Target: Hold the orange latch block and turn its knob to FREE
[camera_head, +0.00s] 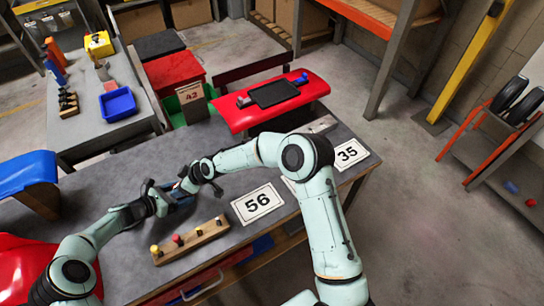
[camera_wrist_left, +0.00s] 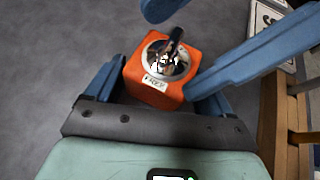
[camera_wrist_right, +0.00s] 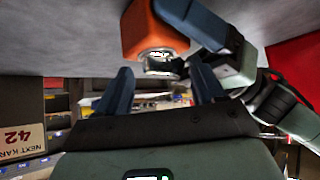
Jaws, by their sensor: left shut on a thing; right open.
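The orange latch block (camera_wrist_left: 150,92) sits between the blue fingers of my left gripper (camera_wrist_left: 160,78), which is shut on it. On the block is a round silver dial with a dark knob handle (camera_wrist_left: 174,42), slanting up and right in the left wrist view. A FREE label (camera_wrist_left: 155,82) shows on the near side. My right gripper (camera_wrist_right: 160,72) is open; its fingers stand on either side of the knob, and I cannot tell if they touch it. The block also shows in the right wrist view (camera_wrist_right: 148,28). In the head view the grippers hide the block.
On the grey bench, a wooden strip with coloured knobs (camera_head: 190,242) lies in front of the grippers. Cards 56 (camera_head: 257,203) and 35 (camera_head: 348,153) lie to the right. A red panel with a black tray (camera_head: 272,93) stands behind. A blue seat-like part (camera_head: 27,172) is at left.

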